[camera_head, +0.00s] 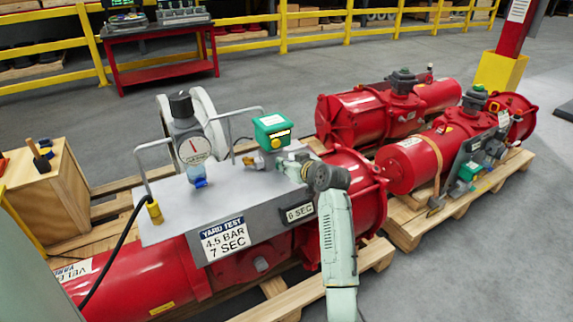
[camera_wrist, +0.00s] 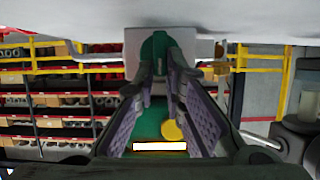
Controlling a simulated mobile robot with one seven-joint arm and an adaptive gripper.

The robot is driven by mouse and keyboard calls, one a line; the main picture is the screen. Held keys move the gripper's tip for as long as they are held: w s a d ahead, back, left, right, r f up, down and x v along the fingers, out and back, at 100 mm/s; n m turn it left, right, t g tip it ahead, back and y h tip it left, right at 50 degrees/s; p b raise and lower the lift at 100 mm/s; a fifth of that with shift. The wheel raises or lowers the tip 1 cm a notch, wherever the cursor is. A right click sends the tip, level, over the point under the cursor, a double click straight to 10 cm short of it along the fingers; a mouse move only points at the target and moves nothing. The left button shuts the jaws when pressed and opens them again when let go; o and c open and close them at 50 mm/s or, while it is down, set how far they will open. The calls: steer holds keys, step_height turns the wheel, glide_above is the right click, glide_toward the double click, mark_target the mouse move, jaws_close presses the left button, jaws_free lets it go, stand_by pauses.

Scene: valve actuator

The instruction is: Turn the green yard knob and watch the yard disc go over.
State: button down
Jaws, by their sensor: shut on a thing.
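My gripper (camera_head: 292,168) reaches from the right over the grey panel (camera_head: 165,208) on the near red actuator, just below a green box (camera_head: 271,127) with a yellow marking. In the wrist view the two purple-padded fingers (camera_wrist: 158,62) close on a green knob (camera_wrist: 154,48) in front of a pale block.
A pressure gauge (camera_head: 194,150) with a blue-bottomed bowl stands left on the panel, beside bent grey rails. Signs on its front read "YARD TEST 4.5 BAR 7 SEC" (camera_head: 225,238) and "6 SEC" (camera_head: 300,213). More red actuators (camera_head: 420,160) lie on pallets at right.

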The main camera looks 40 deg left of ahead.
steer(key=shift+w+d+f+m+g+y+b, duration=0.1)
steer(key=shift+w+m+g+y+b, duration=0.1)
steer(key=shift+m+g, duration=0.3)
steer(key=shift+w+d+f+m+g+y+b, duration=0.1)
steer(key=shift+w+m+g+y+b, duration=0.1)
steer(key=shift+m, duration=0.5)
steer(key=m, duration=0.1)
steer(key=m+g+b, duration=0.1)
steer(key=shift+w+d+f+m+y, duration=0.1)
steer(key=shift+w+f+m+y, duration=0.05)
steer(key=shift+w+m+y, duration=0.2)
steer(key=m, duration=0.1)
steer(key=m+g+y+b, duration=0.1)
steer(key=f+m+g+y+b, duration=0.1)
steer(key=m, duration=0.1)
steer(key=shift+w+d, duration=0.1)
steer(key=shift+w, duration=0.15)
steer(key=shift+f+m+g+y+b, duration=0.15)
steer(key=shift+m+y+b, duration=0.25)
steer(key=shift+m, duration=0.35)
steer(key=shift+f+m+g+y+b, duration=0.15)
steer(key=shift+m+y+b, duration=0.2)
steer(key=shift+m, duration=0.35)
steer(key=shift+w, duration=0.1)
steer(key=c, duration=1.7)
jaws_free()
steer(key=shift+o, duration=0.2)
